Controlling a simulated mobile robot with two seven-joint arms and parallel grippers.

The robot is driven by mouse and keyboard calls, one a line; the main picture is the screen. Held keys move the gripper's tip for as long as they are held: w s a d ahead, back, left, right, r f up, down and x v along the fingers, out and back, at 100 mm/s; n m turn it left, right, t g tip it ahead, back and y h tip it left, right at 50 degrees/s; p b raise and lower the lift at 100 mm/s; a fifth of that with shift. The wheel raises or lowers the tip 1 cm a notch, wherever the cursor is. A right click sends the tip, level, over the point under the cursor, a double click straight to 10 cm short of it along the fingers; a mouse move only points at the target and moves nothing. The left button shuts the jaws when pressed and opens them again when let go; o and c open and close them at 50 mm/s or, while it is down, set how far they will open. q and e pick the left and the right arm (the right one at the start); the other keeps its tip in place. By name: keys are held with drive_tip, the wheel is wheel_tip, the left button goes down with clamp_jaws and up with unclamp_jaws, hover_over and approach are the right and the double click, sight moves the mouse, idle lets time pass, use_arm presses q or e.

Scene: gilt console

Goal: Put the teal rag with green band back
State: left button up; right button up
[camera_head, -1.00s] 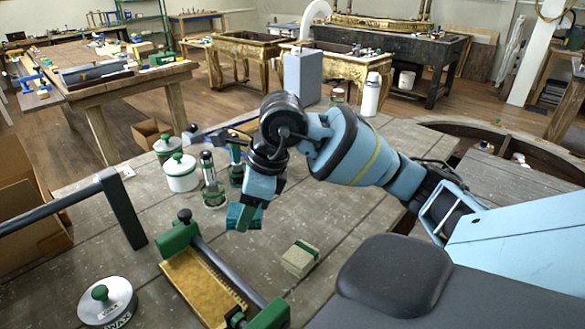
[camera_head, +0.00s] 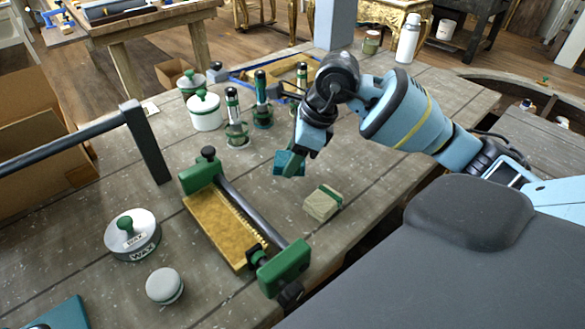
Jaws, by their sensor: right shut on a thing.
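My right gripper (camera_head: 296,158) is shut on the teal rag with green band (camera_head: 283,163). It holds the rag near the middle of the workbench, just beyond a beige block-like pad with a green band (camera_head: 321,205). The gripper partly hides the rag, and I cannot tell whether the rag touches the bench. A flat teal thing (camera_head: 62,314) is cut off at the bottom left edge. My left gripper is not in view.
A green-ended clamp frame with a brass plate (camera_head: 222,225) lies left of the pad. A wax tin (camera_head: 133,240), a pale round knob (camera_head: 164,286), a white lidded jar (camera_head: 205,112) and glass bottles stand around. A dark bar (camera_head: 148,145) rises at left. Bench right of the pad is bare.

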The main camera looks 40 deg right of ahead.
drive_tip(key=shift+f, duration=1.95)
drive_tip(key=shift+f, duration=0.1)
drive_tip(key=o, duration=0.9)
drive_tip(key=shift+d+r, duration=0.1)
drive_tip(key=shift+r, duration=0.4)
drive_tip(key=v, duration=1.1)
drive_tip(key=shift+s+r, duration=0.1)
drive_tip(key=shift+s, duration=0.05)
